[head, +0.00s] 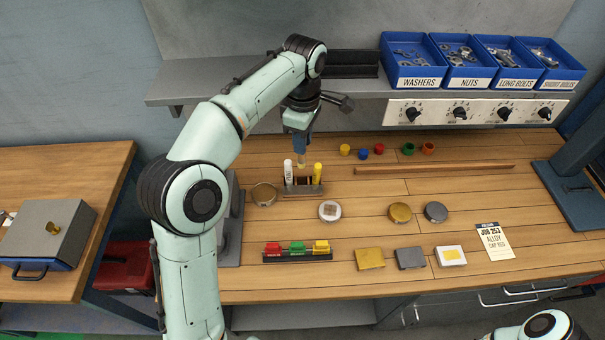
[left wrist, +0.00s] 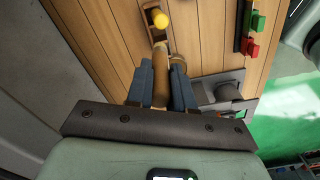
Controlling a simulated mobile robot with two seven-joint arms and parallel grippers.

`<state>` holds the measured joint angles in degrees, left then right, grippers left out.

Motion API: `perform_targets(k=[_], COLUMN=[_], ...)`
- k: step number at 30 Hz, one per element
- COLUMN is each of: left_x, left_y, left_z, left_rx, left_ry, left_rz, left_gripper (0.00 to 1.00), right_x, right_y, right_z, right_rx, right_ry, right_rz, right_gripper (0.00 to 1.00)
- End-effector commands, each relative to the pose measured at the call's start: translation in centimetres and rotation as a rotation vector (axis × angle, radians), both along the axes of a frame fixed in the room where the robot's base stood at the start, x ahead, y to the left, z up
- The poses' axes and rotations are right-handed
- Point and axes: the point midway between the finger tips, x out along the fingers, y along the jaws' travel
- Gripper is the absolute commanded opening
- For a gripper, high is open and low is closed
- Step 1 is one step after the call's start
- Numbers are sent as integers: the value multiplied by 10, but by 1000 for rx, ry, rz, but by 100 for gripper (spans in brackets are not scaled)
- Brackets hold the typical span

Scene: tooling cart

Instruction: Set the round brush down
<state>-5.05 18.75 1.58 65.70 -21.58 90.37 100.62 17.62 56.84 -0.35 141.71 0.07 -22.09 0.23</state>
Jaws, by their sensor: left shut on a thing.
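My left gripper (head: 299,146) points down over the back left of the wooden bench in the head view. It is shut on the round brush (head: 300,164), whose lower end shows just under the fingertips. In the left wrist view the brush's brown shaft (left wrist: 160,75) stands between the two blue fingers (left wrist: 159,88). The brush is over a small dark rack (head: 303,189), between a white marker (head: 288,172) and a yellow marker (head: 318,171). I cannot tell whether the brush touches the rack. My right gripper is out of view.
A metal ring (head: 264,194) lies left of the rack, and a round white-rimmed disc (head: 330,211) lies in front. Coloured caps (head: 363,154) and a wooden stick (head: 435,169) lie to the right. A block strip (head: 297,256) is nearer. Shelf bins (head: 410,62) stand at the back.

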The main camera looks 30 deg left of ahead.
Motion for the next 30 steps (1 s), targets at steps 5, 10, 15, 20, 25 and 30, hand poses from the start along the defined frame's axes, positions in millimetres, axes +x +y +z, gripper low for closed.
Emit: perform_targets(k=[5, 10, 15, 20, 25, 30], left_x=[-1, 0, 0, 0, 1, 1], left_y=[1, 0, 0, 0, 0, 0], left_z=[-45, -60, -73, -100, -106, -106], left_rx=[1, 0, 0, 0, 0, 0], left_ry=[3, 0, 1, 2, -3, -3], left_rz=[2, 1, 1, 0, 1, 1], left_gripper=[0, 0, 0, 0, 0, 0], right_x=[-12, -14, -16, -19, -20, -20], right_y=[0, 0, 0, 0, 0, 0], right_z=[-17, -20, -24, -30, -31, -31], right_rx=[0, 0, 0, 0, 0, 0], right_ry=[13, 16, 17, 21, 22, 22], right_rz=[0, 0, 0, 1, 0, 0], right_gripper=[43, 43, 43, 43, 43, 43])
